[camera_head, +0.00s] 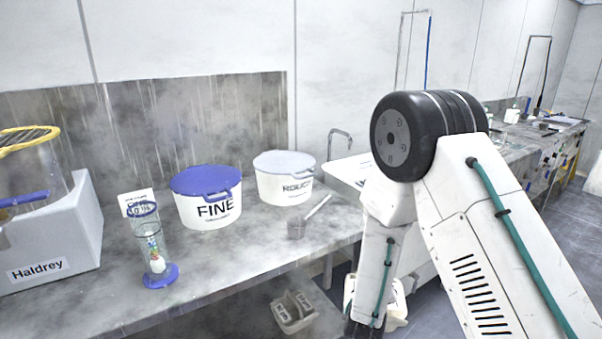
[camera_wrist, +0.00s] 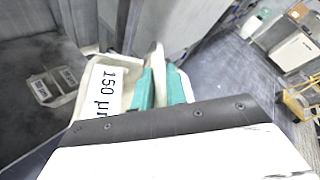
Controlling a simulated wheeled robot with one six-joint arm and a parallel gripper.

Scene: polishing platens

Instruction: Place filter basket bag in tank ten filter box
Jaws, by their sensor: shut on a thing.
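My gripper (camera_wrist: 159,82) shows in the wrist view with two teal fingers. It is shut on the pale rim or strap of a white filter basket bag (camera_wrist: 84,104). The bag's label reads 150 µm, and its lower part is hidden behind my wrist. A pale box with two labelled compartments stands low under the bench in the head view (camera_head: 294,311). It also shows at the left in the wrist view (camera_wrist: 52,86), apart from the held bag. I cannot read its labels or tell whether it is the tank ten filter box.
The floor at the right (camera_head: 572,212) looks clear.

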